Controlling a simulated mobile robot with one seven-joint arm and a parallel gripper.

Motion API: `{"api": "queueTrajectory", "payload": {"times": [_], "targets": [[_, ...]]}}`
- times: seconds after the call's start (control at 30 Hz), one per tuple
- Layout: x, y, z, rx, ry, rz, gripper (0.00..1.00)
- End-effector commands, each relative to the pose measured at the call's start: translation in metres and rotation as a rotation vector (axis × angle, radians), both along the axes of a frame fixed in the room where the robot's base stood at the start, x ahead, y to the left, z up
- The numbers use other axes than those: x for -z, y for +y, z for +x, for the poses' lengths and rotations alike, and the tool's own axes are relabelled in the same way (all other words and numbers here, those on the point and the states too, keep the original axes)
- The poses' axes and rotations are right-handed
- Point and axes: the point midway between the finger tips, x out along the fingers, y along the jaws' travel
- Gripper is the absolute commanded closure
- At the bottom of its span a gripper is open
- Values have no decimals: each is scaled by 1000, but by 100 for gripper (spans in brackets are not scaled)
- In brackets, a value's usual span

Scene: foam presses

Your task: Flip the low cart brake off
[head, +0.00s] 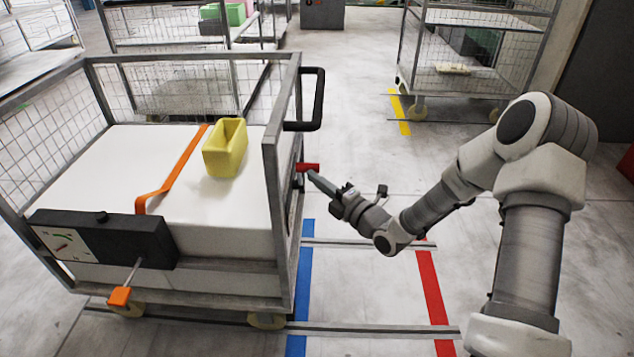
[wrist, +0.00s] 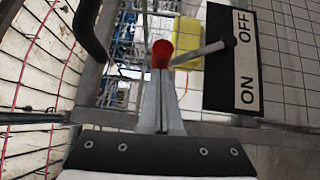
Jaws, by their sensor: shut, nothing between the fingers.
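A lever with a red end (head: 307,167) sticks out from the right side of the near cart. In the wrist view the red end (wrist: 162,50) sits on a grey rod that joins a black and white plate (wrist: 246,60) marked OFF at the top and ON at the bottom. The rod runs left from the plate, slightly downward. My gripper (head: 315,176) is shut and empty, its fingertips right at the red end. In the wrist view the closed fingers (wrist: 161,85) point up at it; I cannot tell whether they touch.
The wire-sided cart (head: 270,165) carries a white block with an orange strap (head: 180,165) and yellow bin (head: 226,148). A black handle (head: 318,98) juts above the lever. An orange-tipped lever (head: 119,296) is on the cart's front. Floor right of the cart is open.

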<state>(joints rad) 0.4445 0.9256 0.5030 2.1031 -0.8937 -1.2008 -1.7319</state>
Motion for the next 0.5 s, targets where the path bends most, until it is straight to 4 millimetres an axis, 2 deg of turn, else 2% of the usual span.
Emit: {"api": "queueTrajectory", "payload": {"times": [0.27,0.5], "targets": [[-4,0,2,-1,18,-1,100],[-15,0,12,-1,100,1,100]]}}
